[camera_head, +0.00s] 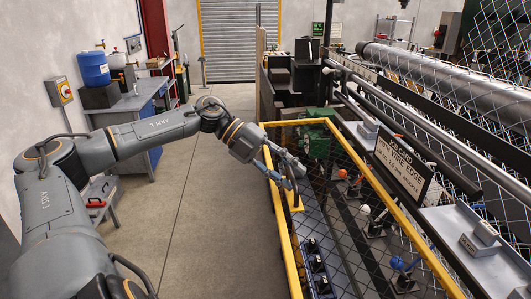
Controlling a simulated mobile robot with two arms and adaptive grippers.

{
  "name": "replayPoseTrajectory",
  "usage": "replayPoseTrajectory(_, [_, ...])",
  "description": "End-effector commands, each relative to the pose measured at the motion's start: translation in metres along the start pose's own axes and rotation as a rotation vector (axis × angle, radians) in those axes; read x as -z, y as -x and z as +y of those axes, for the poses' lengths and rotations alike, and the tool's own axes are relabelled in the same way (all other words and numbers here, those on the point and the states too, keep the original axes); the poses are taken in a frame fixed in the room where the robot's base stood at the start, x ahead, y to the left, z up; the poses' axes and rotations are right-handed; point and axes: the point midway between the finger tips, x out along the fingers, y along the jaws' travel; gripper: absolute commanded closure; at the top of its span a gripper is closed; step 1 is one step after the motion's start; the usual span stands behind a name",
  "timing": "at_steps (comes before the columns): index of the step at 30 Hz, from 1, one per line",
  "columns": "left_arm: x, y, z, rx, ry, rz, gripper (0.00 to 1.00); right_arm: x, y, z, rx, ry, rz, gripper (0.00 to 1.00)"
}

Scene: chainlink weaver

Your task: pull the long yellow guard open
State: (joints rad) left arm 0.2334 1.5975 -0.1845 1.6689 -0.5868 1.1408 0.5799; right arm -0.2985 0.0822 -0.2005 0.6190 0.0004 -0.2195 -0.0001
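The long yellow guard (390,203) is a yellow frame with dark wire mesh, standing along the front of the weaving machine. Its left post (287,252) runs down toward the bottom of the picture. My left arm reaches in from the left, and my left gripper (286,175) is at the guard's upper left part, beside a short yellow upright that looks like a handle (297,193). The gripper overlaps this part, and I cannot tell whether the fingers are closed on it. My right gripper is out of view.
A sign reading "JOB CARD" (405,165) stands on the machine behind the guard. Coloured knobs, including a blue one (397,263), show through the mesh. A blue workbench (135,110) stands at the left wall. The concrete floor (215,235) left of the guard is clear.

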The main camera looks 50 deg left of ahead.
Motion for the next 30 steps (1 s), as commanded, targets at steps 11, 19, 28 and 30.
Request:
replayPoseTrajectory(11, [-0.002, 0.074, -0.004, 0.003, -0.002, -0.013, 0.66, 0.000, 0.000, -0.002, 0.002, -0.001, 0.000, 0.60])
replayPoseTrajectory(19, [-0.001, 0.103, -0.004, 0.004, -0.002, -0.008, 0.66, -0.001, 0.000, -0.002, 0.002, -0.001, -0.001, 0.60])
replayPoseTrajectory(28, [-0.001, 0.106, -0.004, 0.004, -0.002, -0.007, 0.66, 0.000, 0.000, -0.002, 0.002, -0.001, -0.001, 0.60])
replayPoseTrajectory(30, [-0.001, 0.106, -0.004, 0.004, -0.002, -0.007, 0.66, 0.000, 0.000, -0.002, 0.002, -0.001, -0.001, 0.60])
